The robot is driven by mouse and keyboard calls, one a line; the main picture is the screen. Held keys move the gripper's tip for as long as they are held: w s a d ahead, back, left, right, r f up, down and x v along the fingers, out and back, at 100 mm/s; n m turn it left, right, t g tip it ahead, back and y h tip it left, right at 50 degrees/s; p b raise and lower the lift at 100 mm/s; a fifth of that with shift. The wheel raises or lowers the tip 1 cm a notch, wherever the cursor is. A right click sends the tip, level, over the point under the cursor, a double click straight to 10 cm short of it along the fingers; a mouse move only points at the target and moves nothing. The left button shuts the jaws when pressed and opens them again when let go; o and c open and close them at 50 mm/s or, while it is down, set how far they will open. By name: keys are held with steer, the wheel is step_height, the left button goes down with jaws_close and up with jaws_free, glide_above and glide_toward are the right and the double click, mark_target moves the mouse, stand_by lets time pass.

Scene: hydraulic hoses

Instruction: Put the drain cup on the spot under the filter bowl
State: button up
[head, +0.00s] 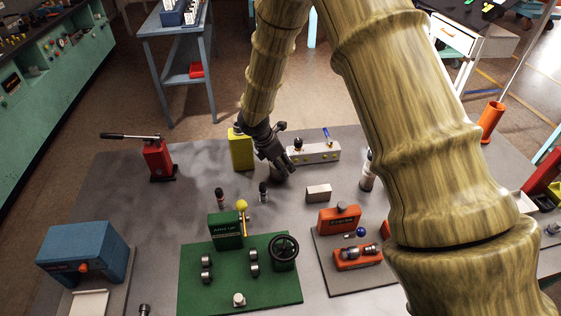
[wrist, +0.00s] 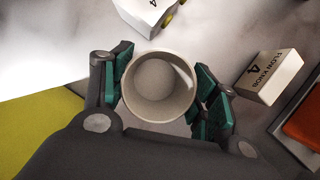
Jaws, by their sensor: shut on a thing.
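The drain cup appears to be the round, pale beige cup (wrist: 157,85) seen from above in the wrist view, with its open mouth facing the camera. My gripper (wrist: 160,92) is shut on it, with teal finger pads on its left and right sides. In the head view my gripper (head: 284,168) points down over the grey table, left of centre; the cup is mostly hidden there. A pale upright cylinder (head: 368,172) beside my arm may be the filter bowl, but my arm partly covers it. I cannot make out the spot under it.
A small box labelled flow knob (wrist: 268,76) is right of the cup. Green (head: 240,272) and orange equipment stands nearer; a red hand pump (head: 157,158) is left.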

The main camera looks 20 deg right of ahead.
steer(key=shift+f, duration=0.2)
steer(key=o, duration=1)
steer(key=shift+o, duration=0.2)
steer(key=shift+r, duration=0.1)
